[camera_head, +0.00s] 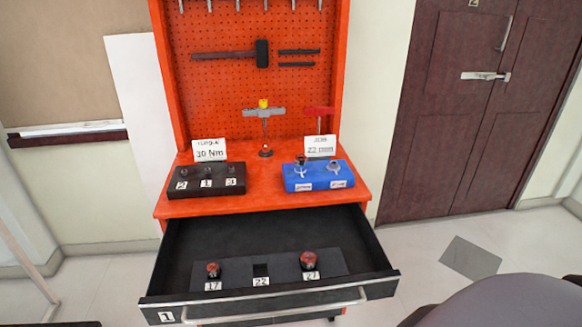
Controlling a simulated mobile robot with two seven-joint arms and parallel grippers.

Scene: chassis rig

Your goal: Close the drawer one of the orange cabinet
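The orange cabinet (162,209) stands in the middle of the view with a pegboard back. Its black drawer one (200,247) is pulled far out toward me and stands open. A label "1" (166,317) is on the left of its front, and a silver bar handle (270,313) runs along the front. In the drawer a dark holder (236,270) has slots labelled 17, 22 and 27. Red-topped pieces sit at 17 (213,269) and 27 (308,261); slot 22 looks empty. Neither of my grippers is in view.
On the cabinet top are a black block (206,180) labelled 2, 1, 3, a blue block (318,177) and two signs reading 30 Nm (209,150) and 22 (320,146). Tools hang on the pegboard (220,100). Pale floor lies open on both sides; dark red doors (440,130) stand right.

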